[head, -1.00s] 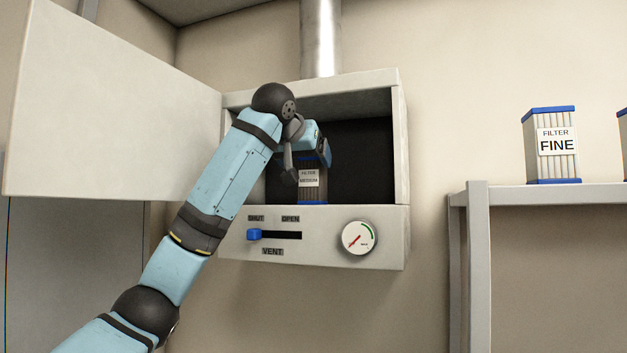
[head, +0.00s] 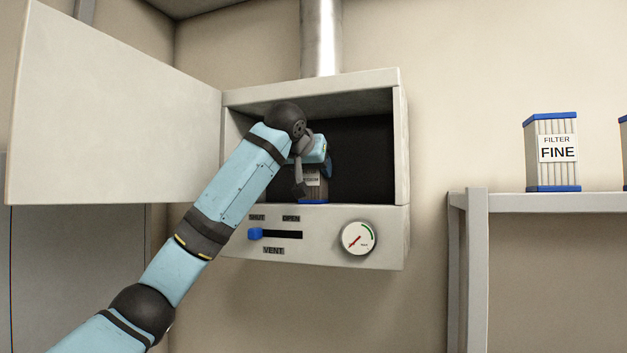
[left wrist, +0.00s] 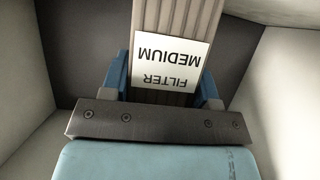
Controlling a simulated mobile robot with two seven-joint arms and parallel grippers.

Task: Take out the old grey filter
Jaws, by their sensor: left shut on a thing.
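The old grey filter (head: 314,190), with a white label and a blue base, stands upright inside the open wall box. My left gripper (head: 312,168) is inside the box, in front of and around the filter's upper part, and hides its top. In the left wrist view the grey ribbed filter (left wrist: 178,18) carries a label reading FILTER MEDIUM, upside down in the picture. The blue fingers of my left gripper (left wrist: 164,85) are shut on it from both sides. My right gripper is in neither view.
The box door (head: 115,110) stands wide open to the left. The blue vent slider (head: 254,234) is at SHUT, and the gauge (head: 358,238) needle points low left. A FINE filter (head: 552,155) stands on the right shelf (head: 535,202), with another partly visible at the edge.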

